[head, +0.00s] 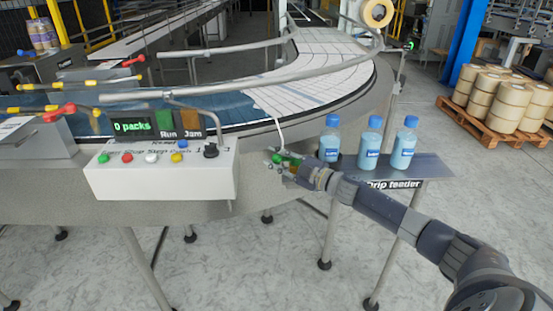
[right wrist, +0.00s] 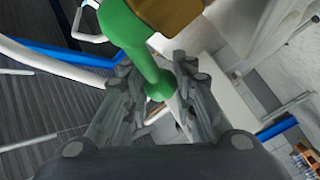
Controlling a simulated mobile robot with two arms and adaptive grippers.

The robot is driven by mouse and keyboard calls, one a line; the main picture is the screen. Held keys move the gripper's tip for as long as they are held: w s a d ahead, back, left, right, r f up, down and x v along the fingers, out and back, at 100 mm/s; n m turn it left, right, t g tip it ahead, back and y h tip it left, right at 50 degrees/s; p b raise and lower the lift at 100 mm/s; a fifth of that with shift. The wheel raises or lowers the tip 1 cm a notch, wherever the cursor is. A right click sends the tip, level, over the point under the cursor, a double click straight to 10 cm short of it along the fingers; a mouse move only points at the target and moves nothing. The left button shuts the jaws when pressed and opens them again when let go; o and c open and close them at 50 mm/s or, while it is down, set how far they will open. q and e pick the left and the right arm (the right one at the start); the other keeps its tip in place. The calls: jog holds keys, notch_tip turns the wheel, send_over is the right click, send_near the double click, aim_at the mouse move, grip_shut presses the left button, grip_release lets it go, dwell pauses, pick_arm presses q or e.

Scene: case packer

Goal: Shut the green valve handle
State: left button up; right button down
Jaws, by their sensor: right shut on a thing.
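The green valve handle (right wrist: 128,32) fills the top middle of the right wrist view, joined to a brass-coloured body (right wrist: 170,10). Its lower end lies between the fingers of my right gripper (right wrist: 155,75), which is shut on it. In the head view my right gripper (head: 286,162) is at the conveyor's side, beside a white hose. The green handle (head: 277,158) shows only as a small patch there, partly hidden by the fingers. My left gripper is in neither view.
A drip feeder shelf (head: 432,166) with several blue bottles (head: 372,138) stands close to the right of my gripper. A control box (head: 160,170) is to the left. The curved conveyor (head: 330,85) lies behind. Open floor (head: 480,200) is at the right.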

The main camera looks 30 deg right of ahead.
jog(key=shift+f, duration=0.1)
jog(key=c, duration=1.3)
grip_release()
jog(key=shift+s+d, duration=0.1)
jog(key=shift+s, duration=0.3)
jog(key=v, duration=1.1)
jog(key=shift+s, duration=0.1)
